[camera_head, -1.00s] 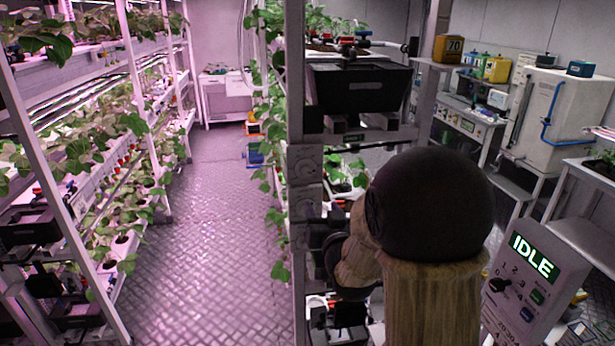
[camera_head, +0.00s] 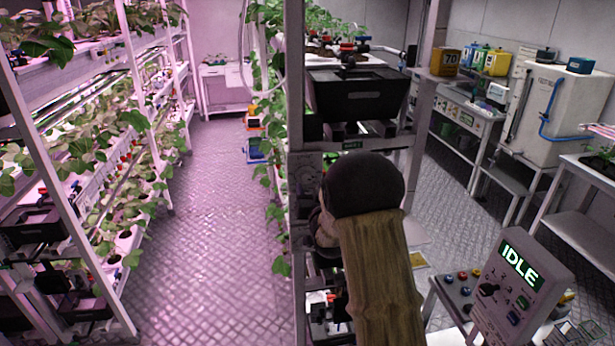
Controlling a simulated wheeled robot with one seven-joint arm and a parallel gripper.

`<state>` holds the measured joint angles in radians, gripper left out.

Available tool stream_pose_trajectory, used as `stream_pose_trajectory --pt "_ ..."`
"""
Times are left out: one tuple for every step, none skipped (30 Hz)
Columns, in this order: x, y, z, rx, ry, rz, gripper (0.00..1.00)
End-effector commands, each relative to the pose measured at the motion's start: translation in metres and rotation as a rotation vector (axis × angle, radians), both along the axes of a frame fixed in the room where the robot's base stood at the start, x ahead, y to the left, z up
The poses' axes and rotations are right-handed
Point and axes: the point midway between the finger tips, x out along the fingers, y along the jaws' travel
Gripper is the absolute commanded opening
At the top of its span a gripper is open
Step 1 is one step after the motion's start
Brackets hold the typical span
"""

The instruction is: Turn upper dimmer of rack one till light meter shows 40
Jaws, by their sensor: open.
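Grey control plates with round knobs (camera_head: 306,178) sit on the front post of the middle rack, below the black tray. The upper knob is small and dim, so its setting cannot be read. The lower part of the plates is hidden by my arm. My wooden arm with its black ball joint reaches up to this post. My gripper is hidden behind the arm, and I see no fingertips.
A black tray (camera_head: 358,94) juts from the middle rack above my arm. A console reading IDLE (camera_head: 520,268) stands at the lower right. A plant rack (camera_head: 118,300) lines the left, with clear aisle floor (camera_head: 215,230) between.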

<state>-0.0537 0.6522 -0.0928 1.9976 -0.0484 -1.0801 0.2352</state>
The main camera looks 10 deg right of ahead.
Motion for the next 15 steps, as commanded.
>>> stream_pose_trajectory --pt "0.008 0.000 0.003 0.000 0.001 0.000 0.49" --pt "0.012 0.000 0.003 0.000 0.001 0.000 0.49" --pt "0.018 0.001 0.003 0.000 0.001 0.000 0.49" --pt "0.022 0.001 0.003 0.000 0.001 0.000 0.49" --pt "0.026 0.001 0.003 0.000 0.001 0.000 0.49" --pt "0.030 0.001 0.002 0.000 0.001 0.000 0.49" --pt "0.033 0.001 0.003 0.000 0.000 0.000 0.49" --pt "0.035 0.001 0.002 0.000 0.001 0.000 0.49" --pt "0.038 0.001 0.001 0.000 0.000 0.000 0.49" --pt "0.040 0.001 0.001 0.000 0.000 0.000 0.49" --pt "0.041 0.001 0.001 0.000 0.000 0.000 0.49" --pt "0.042 0.001 0.000 0.000 0.000 0.000 0.49" --pt "0.042 0.001 0.000 0.000 0.000 0.000 0.49" --pt "0.042 0.001 0.000 0.000 0.000 0.000 0.49" --pt "0.042 0.001 0.000 0.000 0.000 0.000 0.49"
